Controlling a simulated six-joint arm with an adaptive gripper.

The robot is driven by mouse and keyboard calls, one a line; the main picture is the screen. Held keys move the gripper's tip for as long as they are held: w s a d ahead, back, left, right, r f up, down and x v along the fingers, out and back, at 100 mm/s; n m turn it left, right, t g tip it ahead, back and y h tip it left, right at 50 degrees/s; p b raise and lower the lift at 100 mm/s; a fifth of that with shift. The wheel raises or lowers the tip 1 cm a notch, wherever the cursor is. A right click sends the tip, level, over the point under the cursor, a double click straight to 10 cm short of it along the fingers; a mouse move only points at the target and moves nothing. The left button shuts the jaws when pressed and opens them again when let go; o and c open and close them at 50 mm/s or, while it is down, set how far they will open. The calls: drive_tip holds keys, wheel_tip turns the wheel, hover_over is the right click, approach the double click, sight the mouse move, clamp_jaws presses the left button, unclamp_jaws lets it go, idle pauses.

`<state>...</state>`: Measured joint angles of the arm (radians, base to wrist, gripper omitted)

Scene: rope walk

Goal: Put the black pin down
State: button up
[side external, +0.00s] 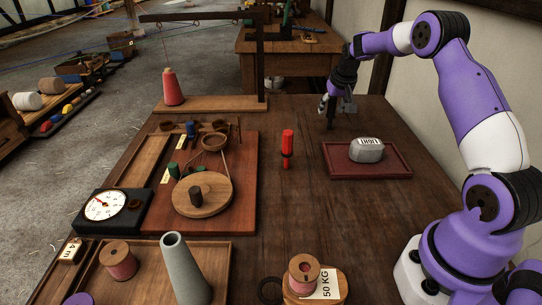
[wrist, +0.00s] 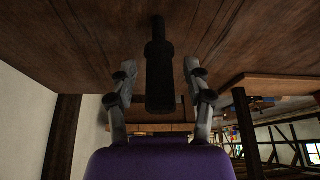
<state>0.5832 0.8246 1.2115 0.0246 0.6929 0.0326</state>
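The black pin (wrist: 160,75) shows in the wrist view, its thin end toward the wooden table top. It lies between the two fingers of my gripper (wrist: 159,84), with a visible gap on each side. The fingers are apart and do not appear to touch it. In the side view my gripper (side external: 331,105) is low over the back right of the table, and the dark pin (side external: 331,119) shows small below it, seemingly upright at the table top. Its contact with the wood is too small to tell.
A red pin (side external: 287,148) stands on the table in front of my gripper. A grey weight (side external: 367,149) sits on a red-brown tray (side external: 345,172) at the right. A wooden stand (side external: 262,60) with a hanging red cone (side external: 172,88) is at the back left. Bare table lies between.

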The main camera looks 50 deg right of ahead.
drive_tip(key=v, duration=1.2)
drive_tip(key=s+a+r+n, duration=0.2)
drive_tip(key=s+a+r, duration=0.15)
drive_tip(key=a, duration=0.55)
drive_tip(key=s+a+f+n+t+y, duration=0.1)
drive_tip(key=s+a+n, duration=0.4)
drive_tip(key=s+a, duration=0.8)
drive_tip(key=a+f+y, duration=0.1)
drive_tip(key=a, duration=0.2)
drive_tip(key=shift+s+t+y, duration=0.35)
drive_tip(key=shift+t+y, duration=0.05)
